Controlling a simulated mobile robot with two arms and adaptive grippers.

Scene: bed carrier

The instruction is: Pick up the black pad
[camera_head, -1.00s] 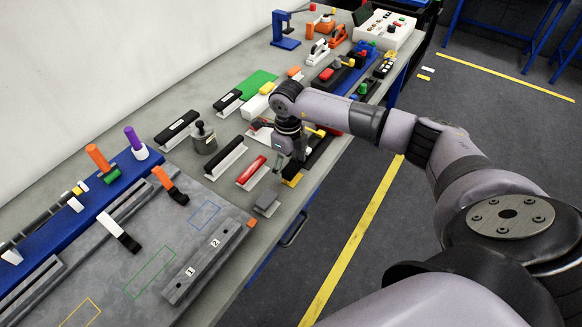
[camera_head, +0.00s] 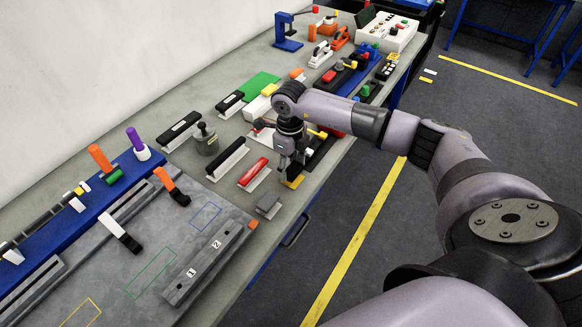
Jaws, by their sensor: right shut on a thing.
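My right gripper (camera_head: 289,176) reaches down at the right edge of the workbench. Its jaws are shut on a dark thing that they mostly hide; it seems to be the black pad (camera_head: 319,151), a dark flat shape that shows beside the fingers. I cannot tell whether it is clear of the bench. Black-topped blocks with white bases stand to the left, one near the gripper (camera_head: 228,157) and one farther left (camera_head: 178,128). My left gripper is not in view.
A red-topped block (camera_head: 252,172) and a small grey block (camera_head: 268,206) stand close to the gripper. A grey board (camera_head: 150,235) with outlined areas lies at the front left. The grey bench (camera_head: 125,160) has bare room near the wall. Blue and orange tools stand at the far end.

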